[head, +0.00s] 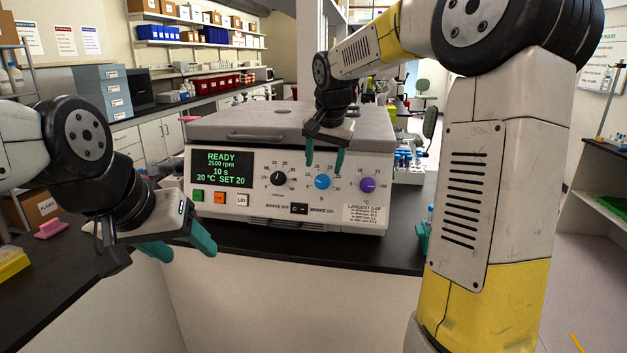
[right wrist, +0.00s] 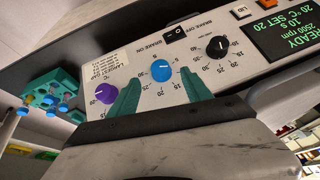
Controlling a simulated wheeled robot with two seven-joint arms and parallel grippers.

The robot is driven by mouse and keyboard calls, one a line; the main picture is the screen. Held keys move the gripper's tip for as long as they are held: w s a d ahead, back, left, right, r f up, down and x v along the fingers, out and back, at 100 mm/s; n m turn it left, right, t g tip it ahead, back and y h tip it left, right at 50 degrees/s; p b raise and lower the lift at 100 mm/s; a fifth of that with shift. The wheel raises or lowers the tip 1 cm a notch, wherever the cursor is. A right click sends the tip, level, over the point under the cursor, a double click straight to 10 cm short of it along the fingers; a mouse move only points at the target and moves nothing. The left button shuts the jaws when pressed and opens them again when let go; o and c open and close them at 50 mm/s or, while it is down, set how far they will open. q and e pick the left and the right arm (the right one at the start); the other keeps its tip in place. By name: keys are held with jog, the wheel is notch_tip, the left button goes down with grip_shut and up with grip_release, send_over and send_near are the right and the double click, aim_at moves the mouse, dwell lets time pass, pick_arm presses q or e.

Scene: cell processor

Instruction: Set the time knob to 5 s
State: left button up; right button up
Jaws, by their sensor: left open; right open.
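The blue knob (head: 322,181) sits in the middle of three knobs on the white front panel of the machine, with what looks like an "S" below it. It also shows in the right wrist view (right wrist: 161,71), with a light pointer mark. The display (head: 222,169) reads "READY, 2500 rpm, 10 s, 20 °C SET 20". My right gripper (head: 325,159) is open just above the blue knob. In the right wrist view its teal fingers (right wrist: 161,91) stand apart on either side below the knob, not closed on it. My left gripper (head: 181,251) is open and empty, left of the machine's front.
A black knob (head: 278,178) and a purple knob (head: 368,185) flank the blue one. A brake switch (head: 299,209) lies below. Coloured buttons (head: 219,198) sit under the display. A teal rack (right wrist: 50,95) stands beside the machine. A dark bench edge (head: 330,250) runs in front.

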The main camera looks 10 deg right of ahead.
aim_at(321, 182)
jog(key=x, duration=0.7)
jog(key=shift+s, duration=0.1)
grip_shut()
